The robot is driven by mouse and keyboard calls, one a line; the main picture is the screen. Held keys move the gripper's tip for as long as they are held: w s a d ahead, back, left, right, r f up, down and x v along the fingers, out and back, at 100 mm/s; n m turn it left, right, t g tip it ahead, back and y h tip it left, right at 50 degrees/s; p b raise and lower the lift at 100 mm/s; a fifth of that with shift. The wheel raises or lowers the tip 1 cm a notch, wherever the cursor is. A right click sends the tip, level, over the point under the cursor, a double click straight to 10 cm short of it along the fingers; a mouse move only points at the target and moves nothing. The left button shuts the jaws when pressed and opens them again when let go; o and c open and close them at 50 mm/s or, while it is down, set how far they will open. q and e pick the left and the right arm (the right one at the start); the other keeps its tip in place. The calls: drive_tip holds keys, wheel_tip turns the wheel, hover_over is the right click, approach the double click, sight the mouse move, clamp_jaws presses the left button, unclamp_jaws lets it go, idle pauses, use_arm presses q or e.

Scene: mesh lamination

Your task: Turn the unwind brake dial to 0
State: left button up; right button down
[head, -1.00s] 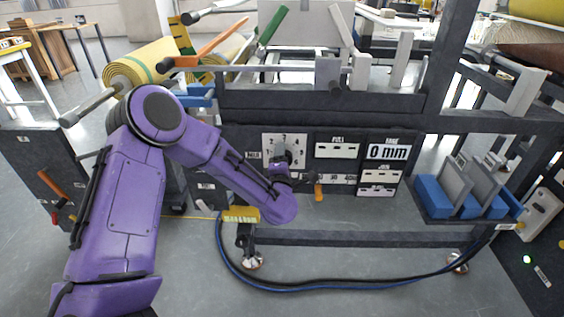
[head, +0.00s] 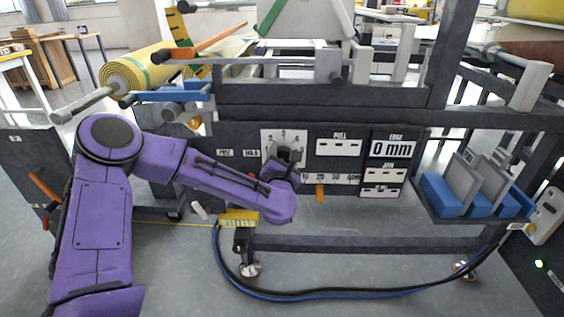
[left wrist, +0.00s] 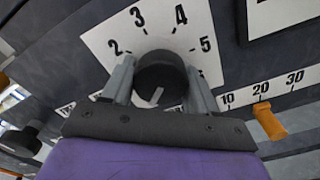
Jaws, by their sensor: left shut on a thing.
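The brake dial is a round black knob on a white plate with numbers (head: 269,138), set in the dark front panel of the machine. In the left wrist view the dial (left wrist: 160,72) sits between my two grey fingers. Its white pointer mark is at its lower edge, tilted down to the left, away from the visible numbers 2 to 5. The lower numbers are hidden by my gripper. My left gripper (head: 283,159) is shut on the dial, one finger on each side (left wrist: 160,88). My right gripper is not in view.
An orange slider (head: 320,192) stands beside the dial on a 10 to 40 scale; it also shows in the wrist view (left wrist: 269,121). A display (head: 391,149) reads 0 mm. A blue rack with grey plates (head: 441,196) is at right. A yellow roll (head: 140,72) is upper left.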

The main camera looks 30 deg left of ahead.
use_arm(q)
drive_tip(key=shift+f+n, duration=0.15)
drive_tip(key=shift+n, duration=0.25)
drive_tip(key=o, duration=1)
drive_tip(key=shift+s, duration=0.1)
drive_tip(key=v, duration=1)
drive_tip(key=shift+s, duration=0.2)
